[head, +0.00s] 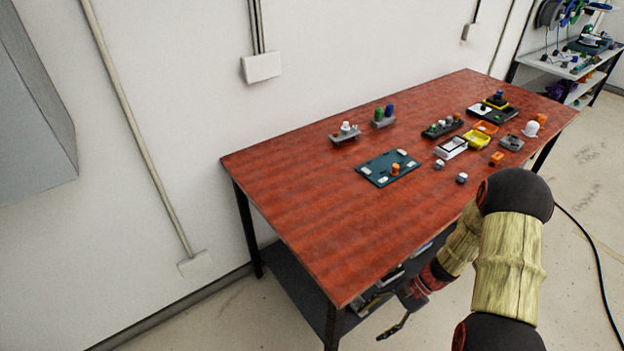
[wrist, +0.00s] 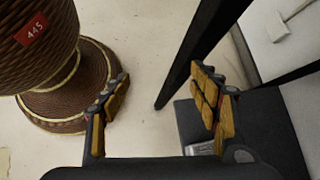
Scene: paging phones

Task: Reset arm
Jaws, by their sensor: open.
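My gripper (head: 405,318) hangs low in front of the table's near edge in the head view, below the tabletop. In the wrist view my gripper (wrist: 160,110) has its two padded fingers spread wide apart, with nothing between them but floor and a black table leg beyond. My arm (head: 508,262) reaches in from the lower right of the head view and bends down toward the table's front. The red-brown table (head: 290,200) stands along the wall, and no object on it touches my gripper.
A dark green board (head: 388,168) with small pieces lies mid-table. Yellow (head: 476,140) and orange (head: 485,127) trays and several small parts sit farther right. The table's dark lower shelf (head: 300,280) is near my gripper. A black cable (head: 597,255) lies on the floor at right.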

